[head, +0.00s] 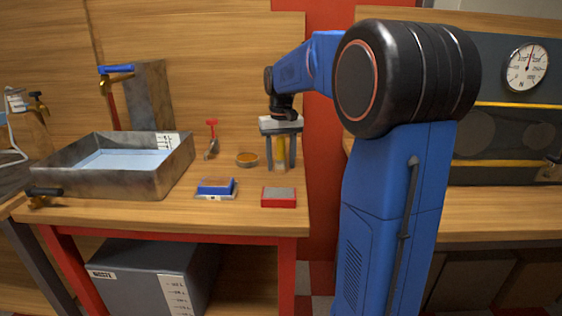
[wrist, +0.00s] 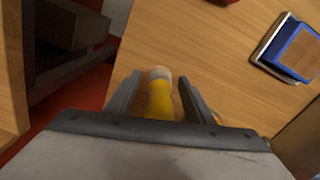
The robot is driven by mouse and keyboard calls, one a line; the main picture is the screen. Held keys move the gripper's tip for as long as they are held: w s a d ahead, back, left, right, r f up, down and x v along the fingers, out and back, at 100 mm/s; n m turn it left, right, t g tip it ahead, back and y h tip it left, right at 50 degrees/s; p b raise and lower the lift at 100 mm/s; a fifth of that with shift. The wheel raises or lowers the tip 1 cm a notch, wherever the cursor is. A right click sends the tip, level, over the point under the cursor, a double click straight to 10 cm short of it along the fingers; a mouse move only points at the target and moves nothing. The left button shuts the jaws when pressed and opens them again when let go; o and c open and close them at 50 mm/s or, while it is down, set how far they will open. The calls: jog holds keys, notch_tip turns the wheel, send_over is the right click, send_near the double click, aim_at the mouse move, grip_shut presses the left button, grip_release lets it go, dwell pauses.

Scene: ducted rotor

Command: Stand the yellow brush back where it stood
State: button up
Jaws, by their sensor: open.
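The yellow brush (head: 281,150) stands upright on the wooden bench near its right end, between the fingers of my gripper (head: 281,167). In the wrist view the brush (wrist: 160,100) shows its yellow body and a pale end, between the two grey fingers of my gripper (wrist: 160,80). My gripper points down and is open, with a gap visible on both sides of the brush. The pale end looks to be at or close to the bench top; exact contact is hard to tell. The upper end is hidden by the gripper.
A red-and-grey block (head: 279,198) and a blue block (head: 215,187) lie in front. A metal tray (head: 165,182) of pale blue liquid fills the left. A red-handled tool (head: 211,138) stands behind. The bench's right edge is close.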

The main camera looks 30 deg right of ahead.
aim_at(281, 137)
notch_tip(281, 137, up, 12)
jog(key=shift+r, duration=0.1)
dwell(0.5)
dwell(0.4)
